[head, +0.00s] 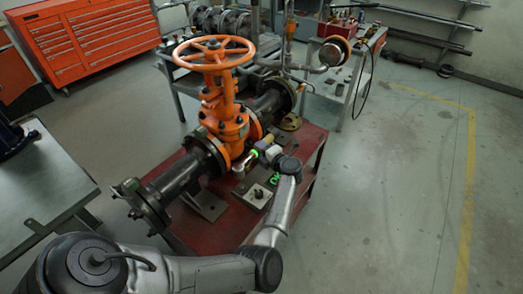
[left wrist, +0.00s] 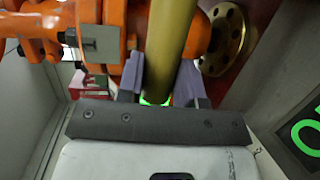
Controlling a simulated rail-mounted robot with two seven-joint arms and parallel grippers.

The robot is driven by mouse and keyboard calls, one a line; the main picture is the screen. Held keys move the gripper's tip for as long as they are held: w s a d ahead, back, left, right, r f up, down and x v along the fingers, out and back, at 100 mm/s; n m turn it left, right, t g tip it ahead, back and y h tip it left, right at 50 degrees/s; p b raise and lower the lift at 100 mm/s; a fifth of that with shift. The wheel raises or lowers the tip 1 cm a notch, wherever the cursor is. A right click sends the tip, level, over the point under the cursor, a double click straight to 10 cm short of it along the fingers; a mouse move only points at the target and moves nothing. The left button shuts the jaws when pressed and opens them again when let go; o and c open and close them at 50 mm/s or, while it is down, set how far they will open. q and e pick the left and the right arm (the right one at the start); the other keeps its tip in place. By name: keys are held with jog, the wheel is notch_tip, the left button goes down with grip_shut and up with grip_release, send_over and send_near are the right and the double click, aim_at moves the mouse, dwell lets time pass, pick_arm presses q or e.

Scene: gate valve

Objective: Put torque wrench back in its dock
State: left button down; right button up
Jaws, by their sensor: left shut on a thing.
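My left gripper (head: 262,149) is low beside the orange gate valve (head: 228,122), over the red bench. In the left wrist view its two grey fingers (left wrist: 160,82) are shut on a thick yellow-olive bar, which seems to be the torque wrench (left wrist: 170,40). The bar runs away from the gripper, past the orange valve body, and its far end is out of view. A green glow shows between the fingers. In the head view the wrench is mostly hidden by the gripper and too small to make out. I cannot pick out the dock. My right gripper is not in view.
The valve's orange handwheel (head: 215,53) rises above the dark pipe (head: 176,174). A small grey box with a black knob (head: 257,196) stands on the red bench (head: 310,140) close to my arm. A brass-coloured flange (left wrist: 222,40) is right of the bar. The floor on the right is clear.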

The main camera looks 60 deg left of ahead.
pick_arm(q)
jog(key=shift+r, duration=0.25)
jog(key=shift+w+f, duration=0.1)
jog(key=shift+f, duration=0.05)
jog(key=shift+f, duration=0.1)
jog(key=shift+f+b, duration=2.8)
jog(key=shift+f, duration=0.8)
